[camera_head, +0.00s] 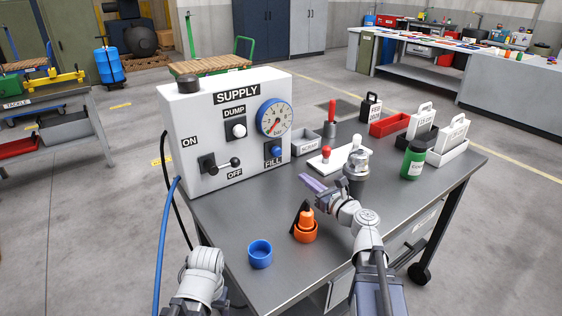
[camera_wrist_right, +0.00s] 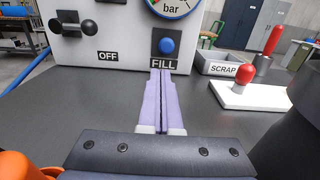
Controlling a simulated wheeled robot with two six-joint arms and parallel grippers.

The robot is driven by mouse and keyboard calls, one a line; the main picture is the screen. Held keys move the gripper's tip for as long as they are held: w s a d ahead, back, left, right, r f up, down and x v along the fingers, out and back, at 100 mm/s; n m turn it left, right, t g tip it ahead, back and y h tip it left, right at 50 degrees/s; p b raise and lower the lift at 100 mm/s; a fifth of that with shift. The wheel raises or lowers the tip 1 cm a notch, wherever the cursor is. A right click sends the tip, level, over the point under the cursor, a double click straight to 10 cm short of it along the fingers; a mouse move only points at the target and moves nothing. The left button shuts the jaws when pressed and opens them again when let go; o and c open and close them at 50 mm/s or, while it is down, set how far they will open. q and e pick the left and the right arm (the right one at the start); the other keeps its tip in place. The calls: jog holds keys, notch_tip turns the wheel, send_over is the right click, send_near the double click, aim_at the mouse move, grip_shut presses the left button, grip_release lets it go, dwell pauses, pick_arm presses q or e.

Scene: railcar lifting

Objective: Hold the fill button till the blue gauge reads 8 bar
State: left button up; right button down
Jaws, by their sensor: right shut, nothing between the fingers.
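The white supply box (camera_head: 210,125) stands on the grey bench. The blue-rimmed gauge (camera_head: 275,117) is on its front; its needle is too small to read surely, and the wrist view crops the dial (camera_wrist_right: 176,6). The blue fill button (camera_head: 276,151) sits below the gauge; it also shows in the right wrist view (camera_wrist_right: 166,46), above its FILL label. My right gripper (camera_head: 304,178) is shut and empty, its purple fingers pointing at the box. In the wrist view its tips (camera_wrist_right: 161,72) overlap the label's lower edge, below the button; contact is not visible. My left gripper is out of view.
A white dump button (camera_head: 238,130) and an on/off lever (camera_head: 225,165) share the panel. An orange bottle (camera_head: 305,228) and a blue cup (camera_head: 260,254) stand near the front. A grey scrap tray (camera_head: 305,142) and a white board with knobs (camera_head: 330,162) lie to the right.

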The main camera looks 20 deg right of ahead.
aim_at(275, 155)
jog(key=x, duration=1.4)
jog(key=shift+f, duration=0.1)
